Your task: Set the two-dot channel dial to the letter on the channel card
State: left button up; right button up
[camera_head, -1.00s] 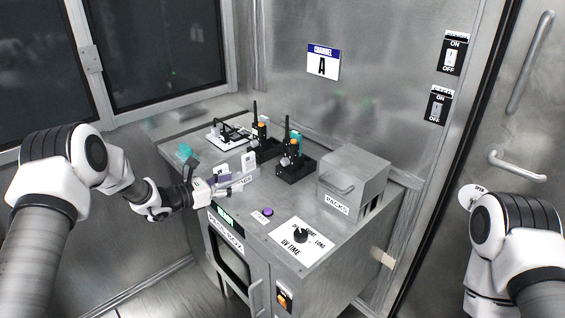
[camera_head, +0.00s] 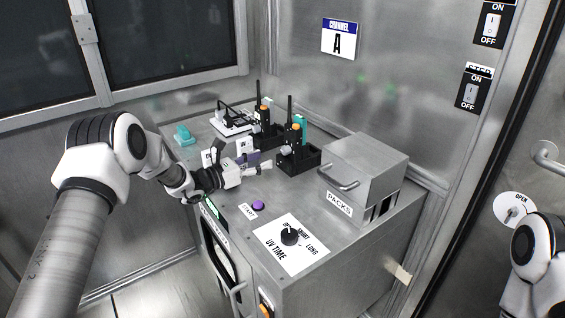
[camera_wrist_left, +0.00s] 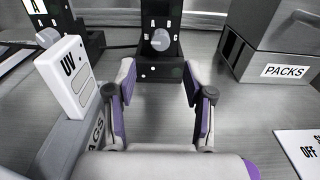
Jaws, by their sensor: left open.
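The channel card (camera_head: 339,42) on the back wall reads A. Two black handheld radios with orange tops stand in black holders on the cabinet: a farther left radio (camera_head: 264,126) and a nearer right radio (camera_head: 296,140). My left gripper (camera_head: 264,165) points at the nearer holder (camera_head: 311,158). It is open and empty in the left wrist view (camera_wrist_left: 160,88), with the knob beyond its fingertips. My right gripper is out of view.
A PACKS box (camera_head: 365,170) stands right of the radios. A UV TIME dial (camera_head: 289,237) and purple button (camera_head: 258,205) are in front. A white UV-labelled piece (camera_wrist_left: 66,76) stands close left of the left gripper. Wall switches (camera_head: 491,25) are at right.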

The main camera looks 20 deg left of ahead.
aim_at(283, 151)
pick_arm(q)
jog(key=x, duration=0.7)
jog(key=shift+w+d+r+p, duration=0.15)
jog(key=shift+p, duration=0.2)
grip_shut()
